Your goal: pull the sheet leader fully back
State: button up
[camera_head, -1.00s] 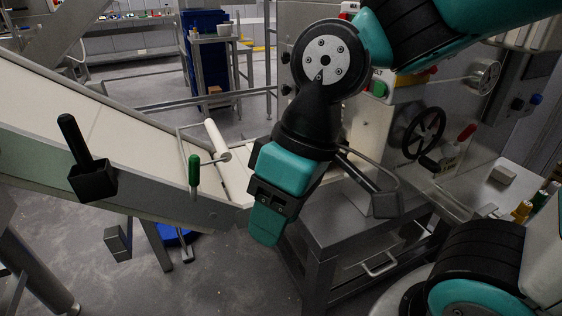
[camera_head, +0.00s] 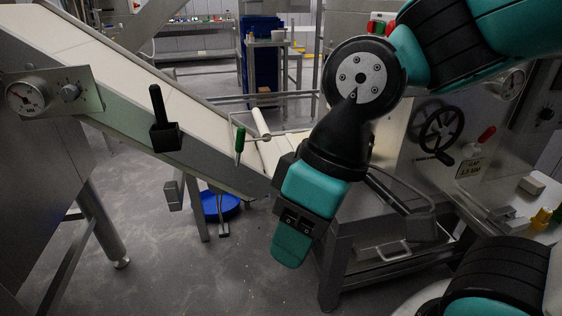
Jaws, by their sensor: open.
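A pale sheet (camera_head: 180,103) lies on the sloping conveyor and runs down to the right. Its lower end (camera_head: 275,150) is by a white roller (camera_head: 261,123), partly hidden behind my gripper. I cannot tell which part is the leader. A green-handled lever (camera_head: 240,141) stands at the conveyor's near side, left of my gripper. My gripper (camera_head: 291,245) is teal and black, points down, and is in front of the conveyor's lower end. It is open, with nothing seen held in it; one finger mostly hides the other.
A black-handled holder (camera_head: 163,125) and a gauge (camera_head: 25,95) are on the conveyor's near side. A steel machine with a handwheel (camera_head: 440,130) stands behind my arm at right. A blue round base (camera_head: 220,204) is under the conveyor. The floor (camera_head: 150,275) in front is clear.

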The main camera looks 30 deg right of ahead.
aim_at(293, 142)
jog(key=u, duration=0.25)
jog(key=i, duration=1.15)
jog(key=z, duration=0.25)
